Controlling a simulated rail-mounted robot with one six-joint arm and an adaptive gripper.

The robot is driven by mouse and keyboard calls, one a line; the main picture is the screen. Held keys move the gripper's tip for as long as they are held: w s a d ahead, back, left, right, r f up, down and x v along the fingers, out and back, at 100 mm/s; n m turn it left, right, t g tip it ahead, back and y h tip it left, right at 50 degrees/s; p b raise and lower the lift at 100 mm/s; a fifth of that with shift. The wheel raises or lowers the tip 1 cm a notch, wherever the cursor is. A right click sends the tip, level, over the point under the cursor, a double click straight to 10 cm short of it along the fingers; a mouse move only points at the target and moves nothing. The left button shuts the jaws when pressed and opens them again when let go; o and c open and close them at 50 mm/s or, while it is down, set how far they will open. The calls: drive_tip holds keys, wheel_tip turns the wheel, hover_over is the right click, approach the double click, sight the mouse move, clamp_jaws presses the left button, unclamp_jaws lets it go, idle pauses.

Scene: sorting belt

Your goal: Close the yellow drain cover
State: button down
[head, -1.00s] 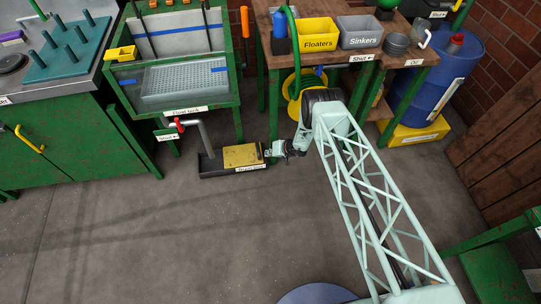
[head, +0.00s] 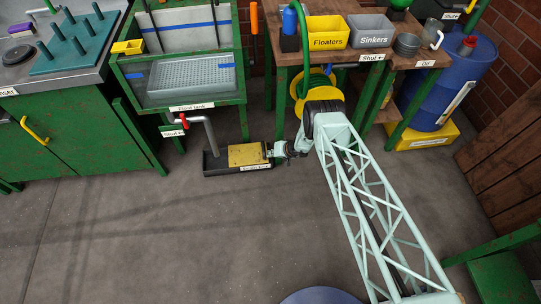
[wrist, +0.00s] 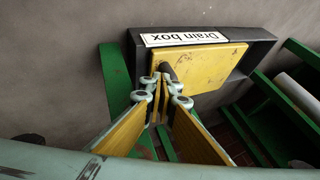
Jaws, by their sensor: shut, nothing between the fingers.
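The yellow drain cover (head: 246,155) lies over the right part of the dark drain box (head: 213,166) on the floor. The box's left part, under a bent grey pipe, looks uncovered. In the wrist view the cover (wrist: 212,72) is a worn yellow plate with a dark round knob or bar at its near left edge. My gripper (head: 274,150) is low at the box's right end. In the wrist view my gripper (wrist: 165,88) has its fingertips together beside the dark knob, with nothing seen between them. Whether they touch the knob or cover I cannot tell.
The green float tank stand (head: 180,90) rises behind the box, with a red-handled valve on the pipe. A workbench (head: 340,63) with a yellow hose reel (head: 303,96) under it stands behind my arm. The floor in front of the box is clear.

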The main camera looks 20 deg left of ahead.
drive_tip(key=shift+a, duration=0.1)
drive_tip(key=p, duration=0.7)
hover_over(242, 163)
idle(0.4)
drive_tip(key=shift+s+r+p, duration=0.15)
drive_tip(key=shift+r+p, duration=0.15)
drive_tip(key=shift+p, duration=0.1)
drive_tip(key=shift+d+r, duration=0.1)
drive_tip(key=shift+d, duration=0.1)
drive_tip(key=p+v, duration=0.9)
drive_tip(key=p, duration=0.4)
drive_tip(key=shift+d, duration=0.15)
idle(0.9)
drive_tip(key=shift+d, duration=0.1)
idle(0.8)
